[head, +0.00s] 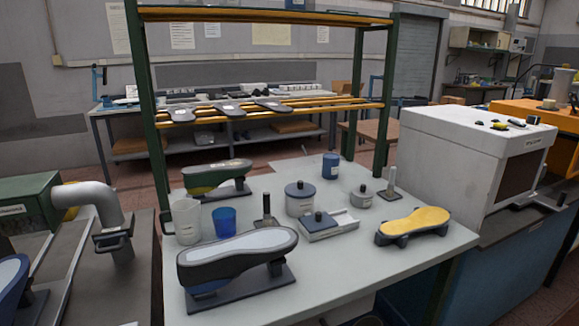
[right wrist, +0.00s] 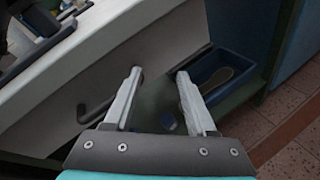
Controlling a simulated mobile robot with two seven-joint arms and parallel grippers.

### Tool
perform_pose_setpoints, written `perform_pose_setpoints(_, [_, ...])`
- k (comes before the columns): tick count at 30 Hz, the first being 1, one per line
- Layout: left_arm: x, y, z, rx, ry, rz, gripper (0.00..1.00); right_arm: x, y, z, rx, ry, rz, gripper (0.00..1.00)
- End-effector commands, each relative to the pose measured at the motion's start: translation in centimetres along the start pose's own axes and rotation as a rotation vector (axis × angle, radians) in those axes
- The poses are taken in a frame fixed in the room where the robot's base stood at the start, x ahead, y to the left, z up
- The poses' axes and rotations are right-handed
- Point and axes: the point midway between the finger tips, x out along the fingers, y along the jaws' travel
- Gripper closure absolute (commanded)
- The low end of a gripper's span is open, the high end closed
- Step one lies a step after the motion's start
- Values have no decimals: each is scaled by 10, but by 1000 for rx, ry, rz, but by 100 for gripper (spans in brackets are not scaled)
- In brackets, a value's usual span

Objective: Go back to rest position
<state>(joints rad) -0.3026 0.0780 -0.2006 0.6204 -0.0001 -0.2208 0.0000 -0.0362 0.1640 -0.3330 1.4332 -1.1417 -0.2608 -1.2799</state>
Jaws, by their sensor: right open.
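My right gripper (right wrist: 159,75) shows in the right wrist view, its two pale fingers apart and nothing between them. It hangs beside a light panel (right wrist: 95,70) with a dark handle. In the head view neither gripper shows. On the grey table (head: 350,265), a large shoe last (head: 240,244) with a pale top stands on a dark base at the front left. A green last (head: 217,177) stands behind it, and a yellow-topped last (head: 414,224) sits at the right.
The table also holds a blue cup (head: 224,222), a clear cup (head: 187,221), a grey pot (head: 300,198) and a blue tin (head: 330,166). A green-posted rack (head: 147,110) rises behind. A white machine (head: 455,150) stands right. A blue bin (right wrist: 232,68) lies right of the gripper.

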Motion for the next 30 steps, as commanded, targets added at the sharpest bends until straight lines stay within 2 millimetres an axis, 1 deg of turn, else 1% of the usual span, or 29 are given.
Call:
perform_pose_setpoints(1, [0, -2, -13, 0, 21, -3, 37, -6, -19, -26, 104, 54, -45, 44])
perform_pose_setpoints(2, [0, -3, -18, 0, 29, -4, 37, -9, -30, -39, 172, 82, -73, 44])
perform_pose_setpoints(3, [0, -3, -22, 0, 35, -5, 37, -15, -45, -58, 271, 118, -115, 44])
perform_pose_setpoints(5, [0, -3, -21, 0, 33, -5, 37, -27, -68, -90, 433, 171, -192, 44])
perform_pose_setpoints(6, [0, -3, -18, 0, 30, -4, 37, -38, -84, -113, 550, 203, -253, 44])
perform_pose_setpoints(8, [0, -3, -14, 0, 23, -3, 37, -58, -109, -148, 733, 239, -356, 44])
perform_pose_setpoints(9, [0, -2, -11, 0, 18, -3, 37, -73, -124, -170, 855, 254, -430, 44])
perform_pose_setpoints(11, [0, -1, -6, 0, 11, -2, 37, -98, -146, -201, 1032, 264, -548, 44])
perform_pose_setpoints(12, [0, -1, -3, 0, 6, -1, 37, -117, -160, -222, 1149, 261, -633, 44])
perform_pose_setpoints(14, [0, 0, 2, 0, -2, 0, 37, -148, -179, -251, 1322, 238, -764, 44])
perform_pose_setpoints(15, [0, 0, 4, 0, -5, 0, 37, -170, -190, -270, 1434, 213, -854, 44])
perform_pose_setpoints(17, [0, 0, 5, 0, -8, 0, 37, -203, -204, -295, 1591, 158, -988, 44])
perform_pose_setpoints(18, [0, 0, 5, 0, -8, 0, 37, -226, -213, -309, 1686, 112, -1075, 44])
perform_pose_setpoints(20, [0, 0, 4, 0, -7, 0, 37, -256, -223, -327, 1809, 34, -1191, 44])
perform_pose_setpoints(21, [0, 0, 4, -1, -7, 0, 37, -275, -228, -338, 1879, -19, -1260, 44])
perform_pose_setpoints(24, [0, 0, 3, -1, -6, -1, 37, -312, -236, -355, 2008, -142, -1390, 44])
perform_pose_setpoints(27, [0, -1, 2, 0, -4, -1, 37, -333, -240, -364, 2077, -225, -1463, 44])
perform_pose_setpoints(30, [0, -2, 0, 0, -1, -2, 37, -340, -241, -367, 2104, -258, -1488, 44])
